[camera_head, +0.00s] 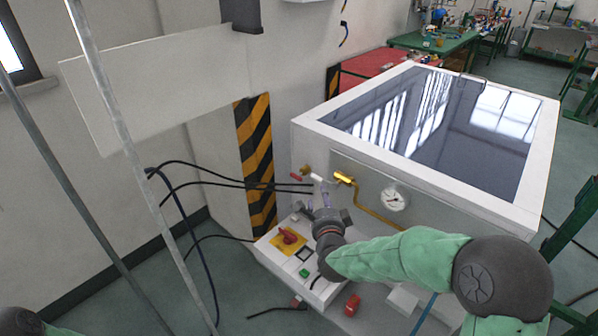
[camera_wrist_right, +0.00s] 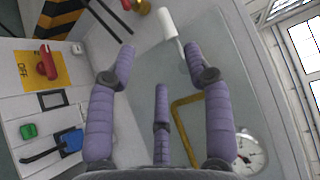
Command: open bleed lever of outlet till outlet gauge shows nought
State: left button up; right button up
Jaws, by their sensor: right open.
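A small lever with a white handle (camera_wrist_right: 167,24) stands out from the generator's front panel. It shows in the head view (camera_head: 317,178) just beyond my right gripper (camera_head: 323,203). In the right wrist view my right gripper (camera_wrist_right: 160,62) is open and empty, its purple fingers spread. The white handle lies past the fingertips, between the left and right ones, and looks apart from them. A round white gauge (camera_head: 394,198) sits on the panel to the right. It also shows in the wrist view (camera_wrist_right: 250,155), but its reading is too small to tell. My left gripper is out of view.
A brass valve (camera_head: 345,178) with a bent yellow pipe (camera_head: 372,212) lies between lever and gauge. A red-handled valve (camera_head: 296,176) is left of the lever. Below is a control ledge with a red rotary switch (camera_head: 288,236) and green button (camera_head: 304,273). Black cables hang at left.

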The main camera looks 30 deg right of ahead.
aim_at(317, 180)
jog(key=x, duration=0.3)
jog(key=b+x, duration=0.1)
jog(key=x, duration=0.3)
jog(key=b+x, duration=0.1)
jog(key=x, duration=0.3)
jog(key=shift+r, duration=0.4)
grip_shut()
